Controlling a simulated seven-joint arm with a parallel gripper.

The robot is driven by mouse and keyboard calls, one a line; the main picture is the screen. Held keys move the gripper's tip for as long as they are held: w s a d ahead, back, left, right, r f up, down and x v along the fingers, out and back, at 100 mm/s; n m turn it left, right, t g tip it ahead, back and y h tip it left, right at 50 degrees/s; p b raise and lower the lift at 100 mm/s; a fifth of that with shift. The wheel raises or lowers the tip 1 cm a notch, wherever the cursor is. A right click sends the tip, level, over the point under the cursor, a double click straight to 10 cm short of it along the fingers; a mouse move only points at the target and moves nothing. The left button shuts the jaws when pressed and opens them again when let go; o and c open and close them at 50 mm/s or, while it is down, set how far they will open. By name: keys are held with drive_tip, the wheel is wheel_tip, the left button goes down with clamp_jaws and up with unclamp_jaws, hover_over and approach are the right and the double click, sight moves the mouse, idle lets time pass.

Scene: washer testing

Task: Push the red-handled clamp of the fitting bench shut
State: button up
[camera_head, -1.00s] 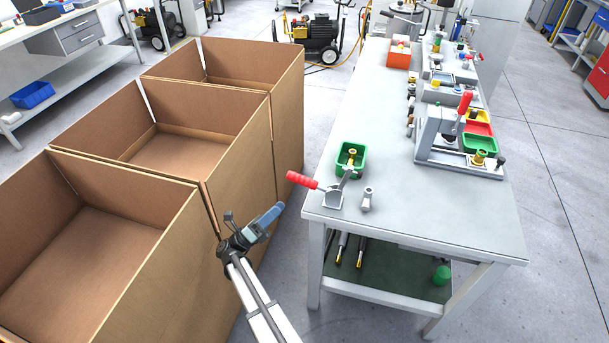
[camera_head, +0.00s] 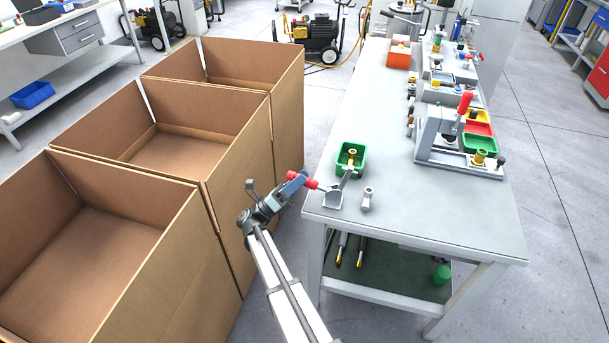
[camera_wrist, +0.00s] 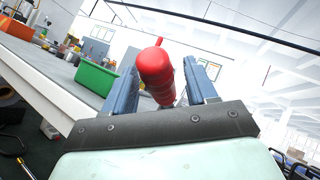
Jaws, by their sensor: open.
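The clamp's red handle (camera_head: 301,180) sticks out to the left past the near left corner of the grey bench (camera_head: 400,140). Its grey metal base (camera_head: 333,199) stands on the bench top at that corner. My gripper (camera_head: 299,178) is at the handle's outer end. In the wrist view the red handle (camera_wrist: 158,72) lies between the two blue fingers of my gripper (camera_wrist: 162,85), with a gap visible on the right side. The fingers are open. Whether either finger touches the handle cannot be told. The clamp's metal arm is mostly hidden behind the handle in the wrist view.
A green bin (camera_head: 351,158) with a brass fitting stands just behind the clamp. A small grey fitting (camera_head: 367,199) stands to its right. Large open cardboard boxes (camera_head: 225,130) stand left of the bench. A grey fixture with a red lever (camera_head: 464,103) is farther right.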

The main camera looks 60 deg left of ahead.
drive_tip(key=shift+x, duration=1.2)
clamp_jaws()
